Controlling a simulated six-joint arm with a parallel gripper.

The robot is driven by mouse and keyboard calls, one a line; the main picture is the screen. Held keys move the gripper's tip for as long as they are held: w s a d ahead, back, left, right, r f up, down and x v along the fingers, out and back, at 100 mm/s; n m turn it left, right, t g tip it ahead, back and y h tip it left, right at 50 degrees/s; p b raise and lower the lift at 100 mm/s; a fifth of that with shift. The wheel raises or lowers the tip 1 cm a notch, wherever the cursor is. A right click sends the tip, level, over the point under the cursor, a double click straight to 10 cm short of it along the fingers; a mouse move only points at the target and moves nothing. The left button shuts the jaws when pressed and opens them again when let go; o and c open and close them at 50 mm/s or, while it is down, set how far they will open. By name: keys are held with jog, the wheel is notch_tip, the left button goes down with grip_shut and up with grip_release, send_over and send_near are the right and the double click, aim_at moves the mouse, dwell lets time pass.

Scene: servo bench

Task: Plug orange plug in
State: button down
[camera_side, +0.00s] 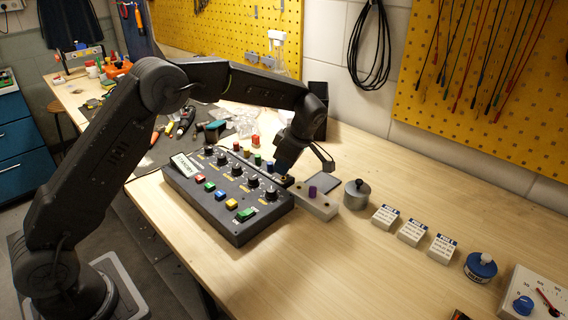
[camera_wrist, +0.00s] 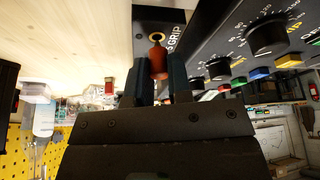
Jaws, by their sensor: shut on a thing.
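The orange plug (camera_wrist: 158,64) is between my gripper's two fingers in the wrist view, pointing at a brass-ringed socket (camera_wrist: 157,37) on the dark panel beside the "GRIP" lettering. My gripper (camera_wrist: 156,84) is shut on the plug. The plug's tip lies close to the ring; I cannot tell whether it touches or enters it. In the side view my gripper (camera_side: 285,170) points down at the back right corner of the black control box (camera_side: 235,222). The plug is not clearly visible there, hidden by the gripper.
A grey block (camera_side: 322,208) with a purple plug (camera_side: 312,191) stands just right of the box. Knobs and coloured buttons rise from the box. A metal weight (camera_side: 356,194), white labelled blocks (camera_side: 411,232) and a blue-topped jar (camera_side: 480,266) stand farther right.

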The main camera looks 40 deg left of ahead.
jog(key=shift+f, duration=0.75)
dwell(2.2)
jog(key=c, duration=1)
grip_release()
jog(key=shift+r, duration=3.45)
